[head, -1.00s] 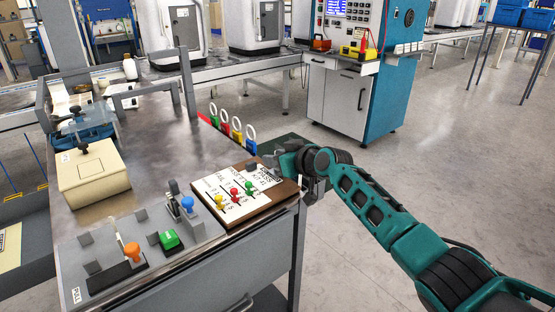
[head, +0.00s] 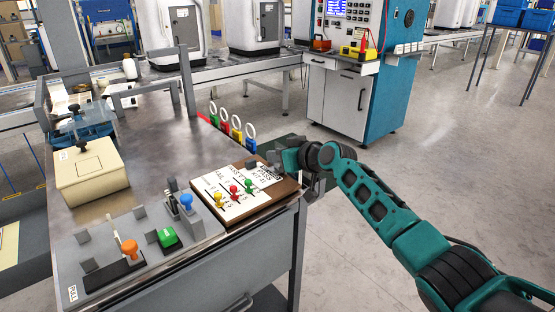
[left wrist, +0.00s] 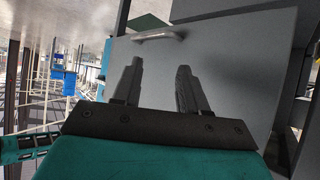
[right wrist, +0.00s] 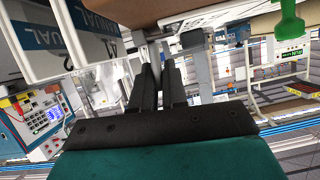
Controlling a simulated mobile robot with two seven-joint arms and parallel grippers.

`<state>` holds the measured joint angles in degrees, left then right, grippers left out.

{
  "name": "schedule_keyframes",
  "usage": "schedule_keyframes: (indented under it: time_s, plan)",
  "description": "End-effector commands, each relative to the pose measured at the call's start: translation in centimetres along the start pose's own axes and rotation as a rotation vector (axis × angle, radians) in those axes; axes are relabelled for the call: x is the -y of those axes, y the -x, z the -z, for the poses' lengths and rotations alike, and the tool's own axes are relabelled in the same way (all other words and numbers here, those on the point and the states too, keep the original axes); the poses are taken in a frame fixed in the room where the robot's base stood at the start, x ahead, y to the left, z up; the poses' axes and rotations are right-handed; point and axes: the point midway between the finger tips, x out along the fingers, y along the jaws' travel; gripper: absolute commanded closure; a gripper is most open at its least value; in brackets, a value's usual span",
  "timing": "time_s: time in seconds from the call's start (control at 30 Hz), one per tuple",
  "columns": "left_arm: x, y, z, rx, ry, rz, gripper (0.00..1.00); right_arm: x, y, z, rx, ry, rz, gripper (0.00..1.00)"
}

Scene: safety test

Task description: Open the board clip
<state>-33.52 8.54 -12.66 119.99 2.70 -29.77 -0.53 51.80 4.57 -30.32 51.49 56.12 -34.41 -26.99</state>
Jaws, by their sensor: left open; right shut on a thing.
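The brown board (head: 286,190) lies on the bench's right edge, with a white lettered sheet (head: 248,203) and yellow, red and green pegs on it. A small grey clip (head: 251,163) sits at the board's far edge, partly hidden by my gripper. My right gripper (head: 272,158) is at that edge, shut on a narrow grey piece that looks like part of the clip. In the right wrist view, the right gripper (right wrist: 158,70) has its fingers close around this piece, under the brown board. My left gripper (left wrist: 157,75) is open and empty, facing a grey panel with a handle.
A grey panel with an orange knob (head: 129,249), green block (head: 167,238) and blue knob (head: 186,202) lies left of the board. A beige box (head: 92,180) stands farther left. Several coloured tags hang beyond the far edge. The middle bench top (head: 165,140) is clear.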

Motion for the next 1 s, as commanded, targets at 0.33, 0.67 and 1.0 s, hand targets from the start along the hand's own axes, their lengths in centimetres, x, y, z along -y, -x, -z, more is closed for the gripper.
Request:
schedule_keyframes:
  time_s: [0.33,0.67,1.0]
  plan:
    - [-1.1,-1.4,-1.2,0.0,0.007,-0.03,0.57,-1.1,-0.2,-0.4,0.001,-0.236,0.096,1.0]
    - [-1.2,-1.5,-0.3,-0.014,0.008,-0.034,0.57,-1.8,-0.1,-0.3,0.003,-0.422,0.174,1.0]
    - [-1.1,-1.5,-0.2,-0.016,0.008,-0.031,0.57,-2.0,-0.1,-0.4,0.004,-0.493,0.204,1.0]
